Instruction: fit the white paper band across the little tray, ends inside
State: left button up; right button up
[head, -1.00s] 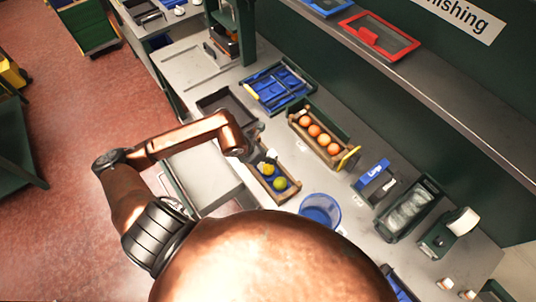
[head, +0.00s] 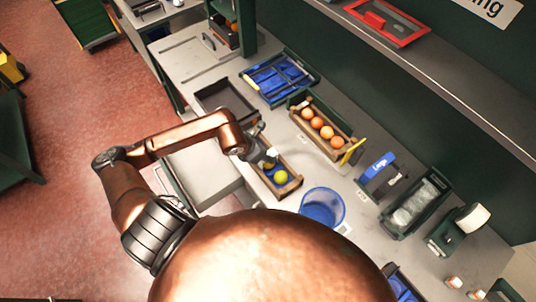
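A small wooden tray (head: 292,189) stands on the grey bench near the middle of the head view. A yellow-green fruit (head: 281,177) lies at its near end, on a blue lining. My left arm comes in from the left, and its dark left gripper (head: 268,157) is at the tray's far end, over or in it. The gripper partly hides that end. Its fingers are too small and dark to tell open from shut. A small whitish patch shows by the gripper; I cannot tell whether it is the paper band. My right gripper is out of view.
A longer wooden tray of oranges (head: 322,126) stands behind and to the right, with a yellow piece at its end. A blue bin (head: 322,205) is close on the right. A dark empty tray (head: 226,93) and a blue-lined tray (head: 281,80) lie farther back.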

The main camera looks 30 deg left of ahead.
pick_arm(q)
jog(key=shift+f, duration=0.3)
dwell(0.5)
jog(key=o, duration=0.9)
jog(key=o, duration=0.4)
jog(key=shift+c, duration=0.2)
jog(key=shift+r, duration=0.1)
